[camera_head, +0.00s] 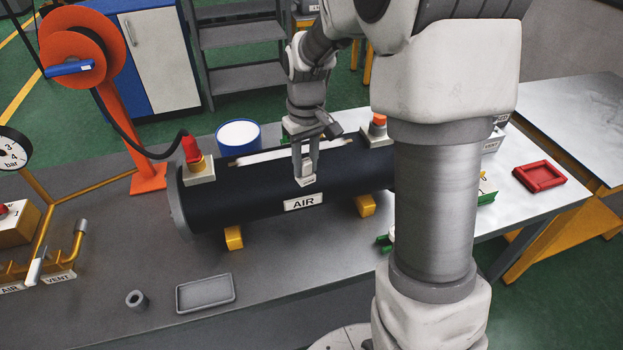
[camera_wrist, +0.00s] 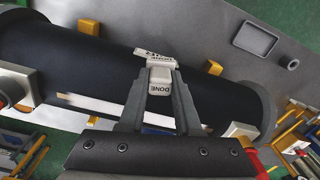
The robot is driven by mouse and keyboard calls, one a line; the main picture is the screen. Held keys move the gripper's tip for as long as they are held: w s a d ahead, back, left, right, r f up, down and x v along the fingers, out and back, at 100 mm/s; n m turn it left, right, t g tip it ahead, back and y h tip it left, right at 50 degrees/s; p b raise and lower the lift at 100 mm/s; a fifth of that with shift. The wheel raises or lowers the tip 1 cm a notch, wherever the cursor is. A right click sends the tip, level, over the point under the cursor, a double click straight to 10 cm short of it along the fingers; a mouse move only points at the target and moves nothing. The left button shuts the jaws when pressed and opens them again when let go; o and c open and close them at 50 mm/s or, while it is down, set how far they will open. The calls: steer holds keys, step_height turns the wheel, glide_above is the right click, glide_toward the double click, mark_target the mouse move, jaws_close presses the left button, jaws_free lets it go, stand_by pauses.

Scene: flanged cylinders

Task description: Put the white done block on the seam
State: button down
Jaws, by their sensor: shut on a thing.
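My gripper (camera_head: 305,178) reaches down over the black flanged cylinder (camera_head: 235,196). A pale strip (camera_head: 265,157), which looks like the seam, runs lengthwise along the top of the cylinder. It also shows in the wrist view (camera_wrist: 92,104), partly hidden by my fingers. I cannot tell whether the block touches the cylinder.
The cylinder rests on yellow supports (camera_head: 233,238) on a grey bench. Fittings with red (camera_head: 192,150) and orange (camera_head: 378,126) tops stand at its ends. A grey tray (camera_head: 205,293) and ring (camera_head: 136,299) lie in front.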

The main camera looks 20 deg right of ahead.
steer(key=w+r+n+p, duration=0.1)
steer(key=w+r, duration=0.2)
steer(key=w, duration=0.2)
steer(key=w+r+p, duration=0.2)
steer(key=w+r, duration=0.1)
steer(key=w, duration=0.3)
steer(key=shift+r+n, duration=0.25)
steer(key=shift+n, duration=0.15)
steer(key=shift+a+p, duration=0.1)
steer(key=shift+p, duration=0.25)
steer(key=shift+f+b, duration=1.9)
steer(key=shift+f, duration=1)
steer(key=shift+f+b, duration=0.4)
steer(key=shift+f, duration=0.35)
steer(key=c, duration=0.5)
jaws_free()
